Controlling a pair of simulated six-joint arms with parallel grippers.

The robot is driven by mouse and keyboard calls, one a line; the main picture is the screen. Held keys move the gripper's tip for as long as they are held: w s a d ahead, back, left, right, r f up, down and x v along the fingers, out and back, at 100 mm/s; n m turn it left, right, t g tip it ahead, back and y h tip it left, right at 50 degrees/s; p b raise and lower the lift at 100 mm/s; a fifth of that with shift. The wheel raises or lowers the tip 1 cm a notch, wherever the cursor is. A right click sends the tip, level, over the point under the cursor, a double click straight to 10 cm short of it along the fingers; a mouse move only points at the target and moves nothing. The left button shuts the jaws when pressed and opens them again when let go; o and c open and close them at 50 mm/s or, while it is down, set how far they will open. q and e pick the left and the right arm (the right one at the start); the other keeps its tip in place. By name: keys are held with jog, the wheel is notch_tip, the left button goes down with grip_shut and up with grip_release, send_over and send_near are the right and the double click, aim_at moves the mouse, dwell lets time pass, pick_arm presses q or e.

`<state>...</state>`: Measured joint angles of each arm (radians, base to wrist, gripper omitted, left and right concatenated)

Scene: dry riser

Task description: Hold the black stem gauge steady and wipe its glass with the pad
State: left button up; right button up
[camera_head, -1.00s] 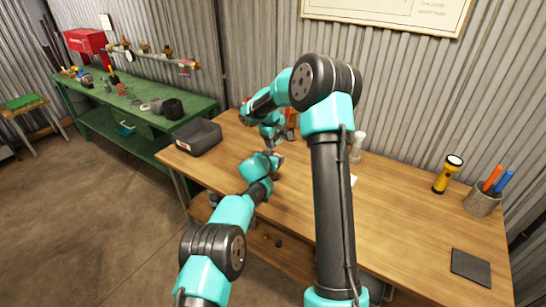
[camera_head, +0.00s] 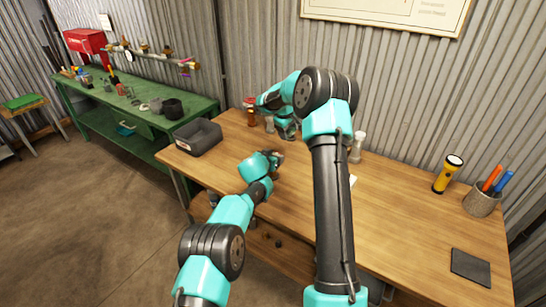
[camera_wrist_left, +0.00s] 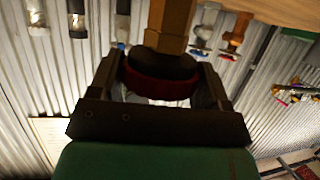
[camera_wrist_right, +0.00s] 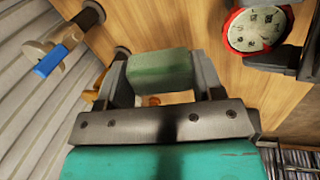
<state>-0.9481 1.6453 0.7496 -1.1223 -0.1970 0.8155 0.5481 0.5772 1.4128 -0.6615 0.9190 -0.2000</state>
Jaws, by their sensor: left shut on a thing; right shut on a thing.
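The gauge (camera_wrist_right: 257,28) has a red rim and a pale round dial, which faces the right wrist camera. In the left wrist view its red and black body (camera_wrist_left: 160,84) sits between the fingers of my left gripper (camera_head: 277,158), with a brown stem-like piece beyond it. My left gripper is shut on it, above the table. My right gripper (camera_head: 288,132) is shut on a green pad (camera_wrist_right: 162,68). In the right wrist view the pad is to the left of the dial and apart from it. In the head view the gauge and pad are too small to tell.
A dark open bin (camera_head: 198,138) stands at the table's left end. A red-orange item (camera_head: 252,118) and a pale fitting (camera_head: 357,147) stand near the back. A flashlight (camera_head: 447,174), pen cup (camera_head: 482,202) and dark mat (camera_head: 470,266) are at the right. The table's middle right is mostly bare.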

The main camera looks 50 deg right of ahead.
dwell(0.5)
jog(key=a+f, duration=0.3)
jog(key=a, duration=0.2)
jog(key=shift+a+f, duration=0.15)
jog(key=shift+a, duration=0.05)
dwell(0.4)
jog(key=shift+f, duration=0.8)
dwell(0.7)
jog(key=shift+a, duration=0.1)
